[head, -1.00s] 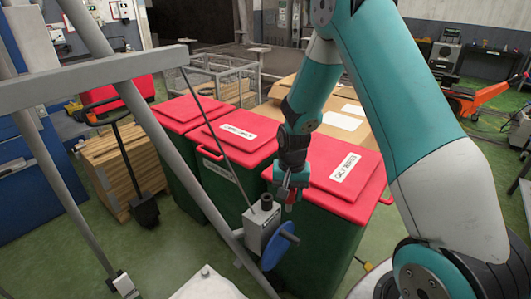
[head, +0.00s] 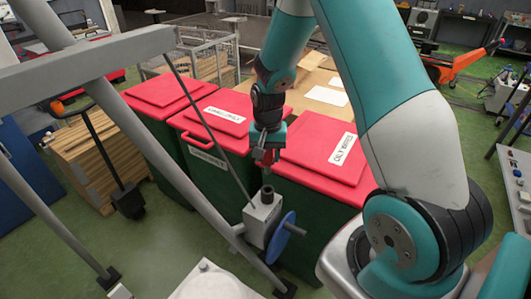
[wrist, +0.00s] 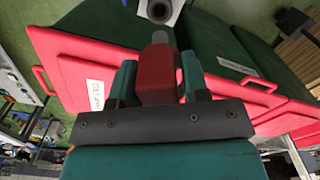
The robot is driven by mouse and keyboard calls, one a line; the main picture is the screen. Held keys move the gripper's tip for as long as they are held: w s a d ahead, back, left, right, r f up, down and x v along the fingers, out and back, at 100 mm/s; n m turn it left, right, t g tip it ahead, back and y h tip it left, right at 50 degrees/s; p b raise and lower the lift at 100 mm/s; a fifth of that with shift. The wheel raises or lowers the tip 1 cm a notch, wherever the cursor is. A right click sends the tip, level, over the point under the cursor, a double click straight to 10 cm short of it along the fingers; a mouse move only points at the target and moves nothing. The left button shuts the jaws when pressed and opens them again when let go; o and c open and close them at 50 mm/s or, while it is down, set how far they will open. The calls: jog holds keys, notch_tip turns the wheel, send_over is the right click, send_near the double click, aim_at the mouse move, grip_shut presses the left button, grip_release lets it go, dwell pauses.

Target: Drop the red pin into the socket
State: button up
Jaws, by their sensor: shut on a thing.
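My gripper (head: 266,152) is shut on the red pin (wrist: 155,76), which sits between its two fingers in the wrist view. The pin has a grey tip that points away from the gripper, and in the head view the pin (head: 267,158) hangs below the fingers. The socket (head: 267,190) is a short dark collar on top of a grey box (head: 262,214) with a blue handwheel. In the head view the pin is above the socket with a visible gap. In the wrist view the socket (wrist: 159,9) lies at the top edge, partly cut off, just beyond the tip.
Green bins with red lids (head: 320,147) stand close behind the grey box. Grey sloping rails (head: 165,160) and a thin rod pass left of it. The blue handwheel (head: 281,238) juts out at the box's right. A pale block (head: 215,284) lies in front.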

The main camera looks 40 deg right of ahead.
aim_at(268, 173)
jog(key=shift+f+b, duration=2.2)
jog(key=shift+f, duration=0.65)
jog(key=shift+f+b, duration=2.05)
jog(key=shift+f, duration=0.75)
jog(key=o, duration=1.1)
notch_tip(268, 173, up, 18)
jog(key=b, duration=0.3)
jog(key=shift+f, duration=0.25)
